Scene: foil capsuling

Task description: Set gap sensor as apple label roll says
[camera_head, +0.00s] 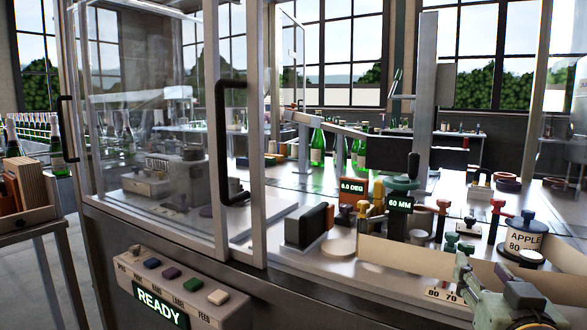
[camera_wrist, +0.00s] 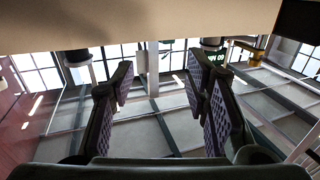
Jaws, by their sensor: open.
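The apple label roll (camera_head: 526,241) stands at the right of the bench in the head view, a white cylinder with a dark top. It reads "APPLE" and "80"; any smaller print is too small to read. A green display reads "60 MM" (camera_head: 400,204), beside yellow and orange knobs. A plate marked "80 70" (camera_head: 445,295) shows low at the right, partly hidden; I cannot tell which part is the gap sensor. My gripper (camera_wrist: 160,88) is open and empty in the wrist view, its ridged pads apart. The green display also shows upside down there (camera_wrist: 243,52).
A "6.0 DEG" display (camera_head: 352,188) stands left of the green one. A tan panel (camera_head: 400,262) edges the bench front. A glass guard with a black handle (camera_head: 232,140) and a button box reading "READY" (camera_head: 160,304) are at the left. Green bottles (camera_head: 317,148) stand behind.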

